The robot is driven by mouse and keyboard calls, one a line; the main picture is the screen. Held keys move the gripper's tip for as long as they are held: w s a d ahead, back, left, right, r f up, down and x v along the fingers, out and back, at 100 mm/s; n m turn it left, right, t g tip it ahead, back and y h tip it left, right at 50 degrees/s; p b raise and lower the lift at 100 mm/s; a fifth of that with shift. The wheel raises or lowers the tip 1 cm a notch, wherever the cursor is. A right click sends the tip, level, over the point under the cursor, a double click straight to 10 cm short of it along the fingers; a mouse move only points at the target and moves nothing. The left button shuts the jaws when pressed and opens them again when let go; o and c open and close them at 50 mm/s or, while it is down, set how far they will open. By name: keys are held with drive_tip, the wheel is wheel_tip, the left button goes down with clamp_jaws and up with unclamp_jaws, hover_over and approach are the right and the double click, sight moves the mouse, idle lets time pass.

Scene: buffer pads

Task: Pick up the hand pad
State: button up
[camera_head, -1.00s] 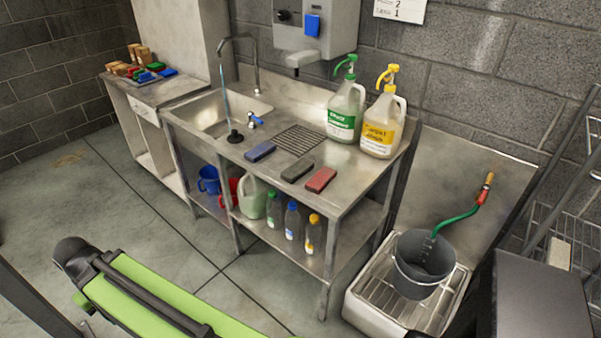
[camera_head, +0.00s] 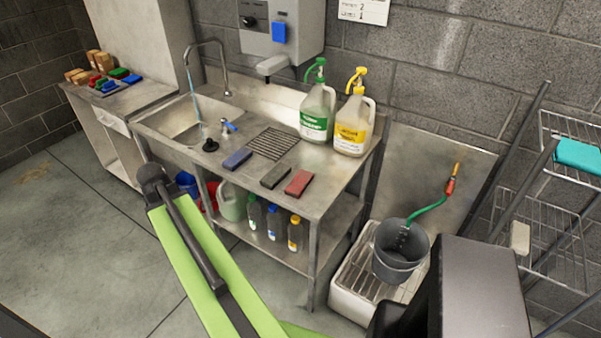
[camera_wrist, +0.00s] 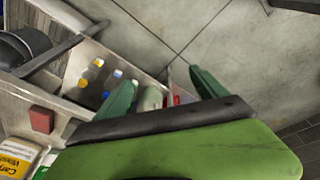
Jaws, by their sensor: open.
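Three flat pads lie in a row on the steel sink counter (camera_head: 335,179): a blue pad (camera_head: 237,160), a dark grey pad (camera_head: 275,176) and a red pad (camera_head: 299,183). I cannot tell which one is meant by the hand pad. The red pad also shows at the left of the wrist view (camera_wrist: 41,119). My gripper (camera_wrist: 162,78) shows two green fingers spread apart in the wrist view, with nothing held between them. It is apart from the pads. The other two pads are not clear in the wrist view.
A green-label jug (camera_head: 314,117) and a yellow-label jug (camera_head: 351,128) stand behind the pads. Several bottles sit on the lower shelf. A grey bucket (camera_head: 398,262) stands on a low basin at right. A wire rack (camera_head: 535,215) holds a teal item (camera_head: 579,156) and a beige block (camera_head: 520,238).

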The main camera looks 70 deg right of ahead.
drive_tip(key=s+d+r+m+h+p, duration=0.1)
drive_tip(key=s+d+r+m+p, duration=0.15)
drive_tip(key=s+d, duration=0.45)
drive_tip(key=s+d+r+m+p, duration=0.1)
drive_tip(key=s+d+r+m, duration=0.3)
drive_tip(key=d, duration=0.5)
drive_tip(key=m+g+h+p, duration=0.1)
drive_tip(key=m+p, duration=0.1)
drive_tip(key=m, duration=0.1)
approach(294, 188)
drive_tip(key=b+x, duration=0.1)
drive_tip(key=b, duration=0.2)
drive_tip(key=b+x, duration=0.1)
drive_tip(key=b, duration=0.3)
drive_tip(key=b+x, duration=0.2)
drive_tip(key=b, duration=0.2)
drive_tip(key=shift+w+a+f, duration=0.1)
drive_tip(key=shift+w+a, duration=0.2)
drive_tip(key=shift+d+f, duration=0.15)
drive_tip(key=shift+d, duration=0.05)
drive_tip(key=shift+g, duration=0.3)
drive_tip(key=b+x, duration=0.5)
drive_tip(key=shift+s+d+f, duration=0.1)
drive_tip(key=shift+s, duration=0.1)
drive_tip(key=c, duration=1.5)
drive_tip(key=shift+r, duration=0.25)
